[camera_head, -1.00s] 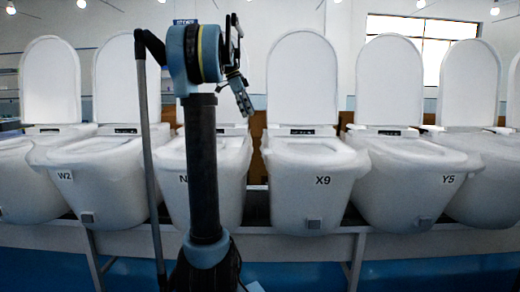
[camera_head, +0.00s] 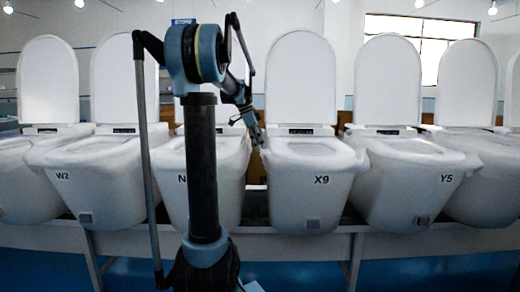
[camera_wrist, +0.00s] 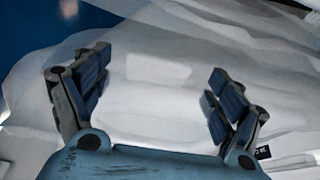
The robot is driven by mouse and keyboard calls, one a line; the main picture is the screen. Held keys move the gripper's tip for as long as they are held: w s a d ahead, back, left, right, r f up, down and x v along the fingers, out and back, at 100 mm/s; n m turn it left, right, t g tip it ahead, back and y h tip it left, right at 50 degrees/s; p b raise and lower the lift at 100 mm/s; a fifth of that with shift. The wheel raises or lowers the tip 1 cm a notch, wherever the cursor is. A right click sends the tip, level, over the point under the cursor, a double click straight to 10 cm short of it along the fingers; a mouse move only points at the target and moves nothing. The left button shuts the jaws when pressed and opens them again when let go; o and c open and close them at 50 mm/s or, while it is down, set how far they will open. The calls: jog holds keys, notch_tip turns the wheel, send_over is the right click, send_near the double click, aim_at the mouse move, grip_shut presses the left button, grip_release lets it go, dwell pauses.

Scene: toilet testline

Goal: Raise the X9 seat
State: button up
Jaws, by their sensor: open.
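The X9 toilet (camera_head: 310,195) stands in the middle of the row in the head view, with its label on the front. Its tall white lid (camera_head: 300,80) is upright. Its seat (camera_head: 308,148) appears to lie flat on the bowl. My gripper (camera_head: 254,140) is at the left edge of the X9 bowl, near seat height. In the wrist view my gripper (camera_wrist: 152,95) has its two fingers wide apart, with pale white surfaces beyond and nothing seen between them. I cannot tell whether a finger touches the rim.
The neighbouring toilet with a label starting with N (camera_head: 172,178) stands close on the left, partly behind my arm. The Y5 toilet (camera_head: 405,190) stands on the right. A narrow gap separates X9 from its neighbours. All stand on a grey bench (camera_head: 340,232).

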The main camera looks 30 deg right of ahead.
jog(key=shift+x, duration=0.75)
jog(key=shift+c, duration=0.3)
